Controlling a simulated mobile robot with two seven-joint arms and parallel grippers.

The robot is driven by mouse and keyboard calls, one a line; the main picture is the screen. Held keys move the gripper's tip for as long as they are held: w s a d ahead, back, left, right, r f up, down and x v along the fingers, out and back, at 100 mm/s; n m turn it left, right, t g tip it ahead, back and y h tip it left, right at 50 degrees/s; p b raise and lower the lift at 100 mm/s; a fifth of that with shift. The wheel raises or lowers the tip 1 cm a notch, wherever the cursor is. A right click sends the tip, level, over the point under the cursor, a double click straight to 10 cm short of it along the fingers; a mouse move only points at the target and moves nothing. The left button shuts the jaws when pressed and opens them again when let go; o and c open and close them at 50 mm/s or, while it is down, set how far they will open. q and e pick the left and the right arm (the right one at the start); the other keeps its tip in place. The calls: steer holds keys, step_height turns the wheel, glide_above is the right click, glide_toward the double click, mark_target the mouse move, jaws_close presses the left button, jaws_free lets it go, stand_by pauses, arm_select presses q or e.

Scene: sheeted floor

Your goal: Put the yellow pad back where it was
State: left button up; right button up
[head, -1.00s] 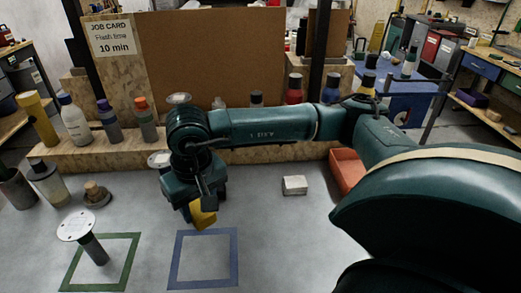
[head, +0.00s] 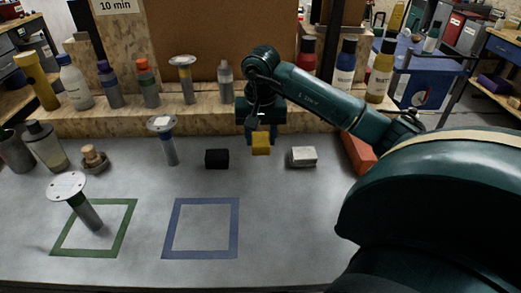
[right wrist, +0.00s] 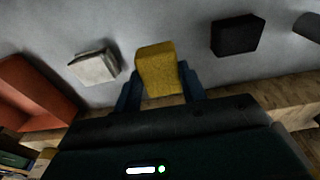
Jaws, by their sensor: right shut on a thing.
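The yellow pad (head: 261,143) is held between the fingers of my right gripper (head: 261,132), near the back of the sheeted surface. It sits between a black pad (head: 217,159) on the left and a white pad (head: 303,156) on the right. In the right wrist view the yellow pad (right wrist: 160,70) is between the two blue fingers of my right gripper (right wrist: 160,88), with the white pad (right wrist: 94,66) and black pad (right wrist: 237,35) on either side. I cannot tell whether the yellow pad touches the surface. My left gripper is not in view.
A blue square outline (head: 236,228) and a green one (head: 118,243) mark the grey sheet (head: 290,225). A disc-topped tool (head: 87,213) leans in the green one. Another (head: 169,149) stands behind. A wooden ledge (head: 200,122) carries several bottles. A red-orange bin (head: 357,153) is right.

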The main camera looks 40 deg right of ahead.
mark_target(261, 151)
steer(key=shift+f, duration=2.3)
steer(key=shift+f, duration=0.2)
steer(key=o, duration=0.9)
steer(key=r, duration=0.8)
steer(key=s+a+r, duration=0.1)
steer(key=r, duration=0.3)
steer(key=shift+r, duration=0.2)
